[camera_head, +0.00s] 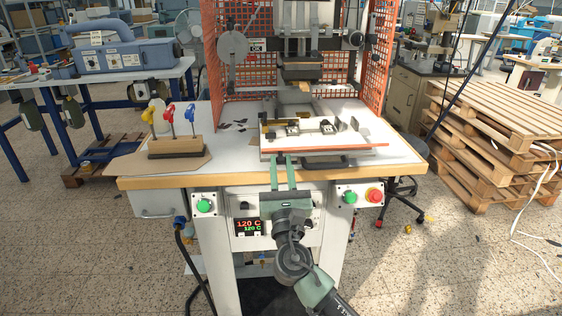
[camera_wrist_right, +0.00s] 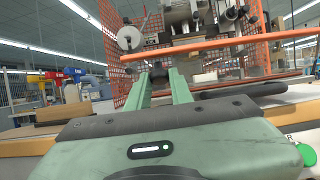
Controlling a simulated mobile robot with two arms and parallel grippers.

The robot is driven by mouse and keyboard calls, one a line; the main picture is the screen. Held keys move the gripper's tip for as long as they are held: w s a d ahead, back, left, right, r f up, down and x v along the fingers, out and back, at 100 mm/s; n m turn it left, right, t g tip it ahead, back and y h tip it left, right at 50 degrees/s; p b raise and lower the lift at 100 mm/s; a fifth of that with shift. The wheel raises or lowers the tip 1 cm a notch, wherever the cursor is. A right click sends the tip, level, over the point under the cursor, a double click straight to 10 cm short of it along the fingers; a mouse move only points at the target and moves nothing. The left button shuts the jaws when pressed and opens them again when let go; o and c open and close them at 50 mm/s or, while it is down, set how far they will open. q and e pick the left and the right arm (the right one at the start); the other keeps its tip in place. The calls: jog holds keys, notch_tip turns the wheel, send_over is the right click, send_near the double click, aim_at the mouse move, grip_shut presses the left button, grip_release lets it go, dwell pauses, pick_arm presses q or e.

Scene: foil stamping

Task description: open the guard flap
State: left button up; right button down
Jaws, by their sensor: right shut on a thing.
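The foil stamping press (camera_head: 300,65) stands on a white-topped table, between orange mesh side guards. What looks like the guard flap (camera_head: 340,151) is a low panel with an orange front edge, over the plate in front of the press. Its orange bar (camera_wrist_right: 215,44) crosses the right wrist view. My right gripper (camera_head: 281,158) reaches up from the front to the left part of that edge. In the right wrist view its green fingers (camera_wrist_right: 159,78) are shut on a small dark piece, seemingly the flap's handle. My left gripper is not in view.
A wooden block with red, yellow and blue-handled tools (camera_head: 176,147) stands on the table's left. Green buttons (camera_head: 204,206) and a red button (camera_head: 374,196) sit on the table's front. Stacked pallets (camera_head: 500,130) stand to the right.

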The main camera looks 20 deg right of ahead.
jog(key=shift+f+b, duration=0.4)
jog(key=shift+f, duration=0.7)
jog(key=c, duration=1.3)
grip_release()
jog(key=shift+w, duration=0.1)
jog(key=shift+b+v, duration=0.75)
jog(key=shift+v, duration=3.15)
jog(key=shift+c, duration=0.2)
